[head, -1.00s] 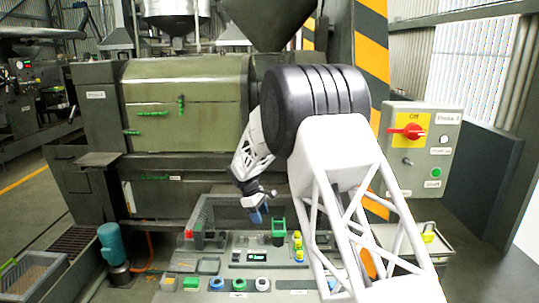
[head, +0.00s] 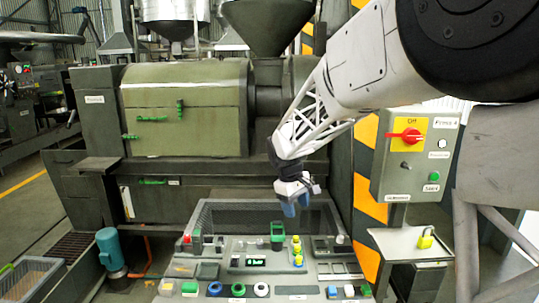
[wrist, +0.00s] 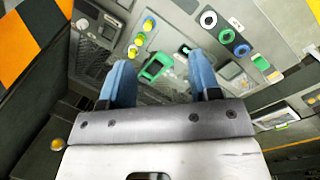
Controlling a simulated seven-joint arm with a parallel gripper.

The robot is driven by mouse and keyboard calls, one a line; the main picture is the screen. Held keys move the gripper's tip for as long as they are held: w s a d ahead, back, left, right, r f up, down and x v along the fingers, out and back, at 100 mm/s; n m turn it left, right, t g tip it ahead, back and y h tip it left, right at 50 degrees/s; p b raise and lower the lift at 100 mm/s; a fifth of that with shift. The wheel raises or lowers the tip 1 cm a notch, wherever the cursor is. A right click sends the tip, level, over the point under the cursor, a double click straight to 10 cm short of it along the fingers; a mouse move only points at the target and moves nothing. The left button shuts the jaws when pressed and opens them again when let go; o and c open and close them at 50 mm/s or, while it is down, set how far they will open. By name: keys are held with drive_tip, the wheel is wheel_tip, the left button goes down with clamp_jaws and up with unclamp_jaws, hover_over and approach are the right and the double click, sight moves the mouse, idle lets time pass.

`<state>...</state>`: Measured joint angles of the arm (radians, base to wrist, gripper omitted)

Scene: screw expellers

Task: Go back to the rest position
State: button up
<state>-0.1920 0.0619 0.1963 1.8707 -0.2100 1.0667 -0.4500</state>
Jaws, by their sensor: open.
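My gripper (head: 289,207) hangs above the back of the control console (head: 215,247), its blue fingertips pointing down. In the wrist view my gripper (wrist: 160,80) shows two blue fingers spread apart with nothing between them. Beyond the fingers lies the console face, with a green-framed part (wrist: 157,67) and several yellow knobs. The fingers look clear of the console.
A press with a green cover (head: 185,105) stands behind the console. A grey switch box (head: 415,155) with a red handle is at right, above a small table (head: 405,243) holding a yellow padlock (head: 426,238). A blue motor (head: 110,249) stands at left.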

drive_tip(key=s+d+r+m+t+y, duration=0.1)
drive_tip(key=s+d+r+m, duration=0.2)
drive_tip(key=s, duration=0.7)
drive_tip(key=s+d+r+m, duration=0.1)
drive_tip(key=s+d+r, duration=0.25)
drive_tip(key=s, duration=0.65)
drive_tip(key=s+d+f+m, duration=0.2)
drive_tip(key=s, duration=0.8)
drive_tip(key=s+d+f+m+t+y, duration=0.1)
drive_tip(key=s+d+m, duration=0.1)
drive_tip(key=s, duration=0.8)
drive_tip(key=shift+f+m+t, duration=0.3)
drive_tip(key=shift+f+m, duration=0.1)
